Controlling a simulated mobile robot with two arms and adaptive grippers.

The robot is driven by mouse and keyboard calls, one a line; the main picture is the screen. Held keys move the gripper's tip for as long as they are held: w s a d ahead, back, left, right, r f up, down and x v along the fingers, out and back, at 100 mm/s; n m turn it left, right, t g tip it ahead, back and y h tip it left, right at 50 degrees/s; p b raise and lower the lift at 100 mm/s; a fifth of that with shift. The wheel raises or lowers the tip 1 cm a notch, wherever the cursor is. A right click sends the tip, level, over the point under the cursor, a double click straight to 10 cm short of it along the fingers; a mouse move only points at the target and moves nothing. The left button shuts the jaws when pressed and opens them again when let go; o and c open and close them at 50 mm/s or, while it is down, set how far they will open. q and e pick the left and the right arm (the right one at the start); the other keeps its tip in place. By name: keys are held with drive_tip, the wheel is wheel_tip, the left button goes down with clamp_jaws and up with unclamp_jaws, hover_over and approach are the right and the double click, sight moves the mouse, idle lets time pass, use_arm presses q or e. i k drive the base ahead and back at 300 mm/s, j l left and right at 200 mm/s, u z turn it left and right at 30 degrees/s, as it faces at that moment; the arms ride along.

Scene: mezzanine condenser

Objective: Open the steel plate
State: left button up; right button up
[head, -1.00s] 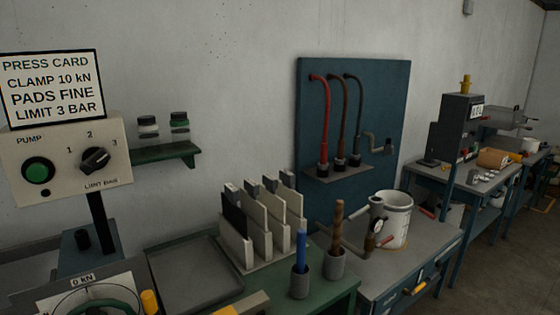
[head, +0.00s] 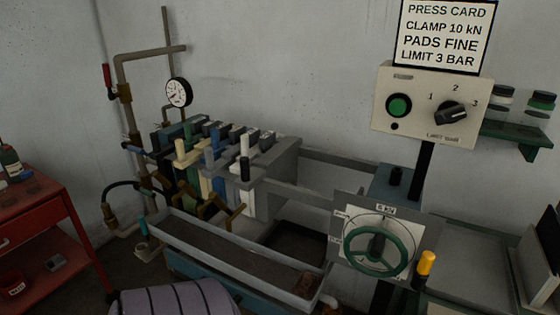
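A plate press stands at centre left in the head view. Its pack of upright plates (head: 215,150), in black, blue, cream and grey, has several handles sticking up or forward. A grey, steel-looking end plate (head: 285,160) stands at the pack's right side; I cannot tell for certain that it is the steel plate. Grey rails (head: 340,166) run right from it to a dial panel with a green handwheel (head: 378,248). An open gap lies between the end plate and the wheel. Neither of my grippers is in view.
A control box (head: 428,108) with a green button and knob stands behind the wheel, under a press card (head: 445,37). A grey trough (head: 235,255) runs along the press front. A red cart (head: 35,215) is at left. A striped grey roll (head: 175,298) is at bottom.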

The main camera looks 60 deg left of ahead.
sight(280, 163)
drive_tip(key=k+j+u, duration=0.15)
drive_tip(key=u, duration=1.95)
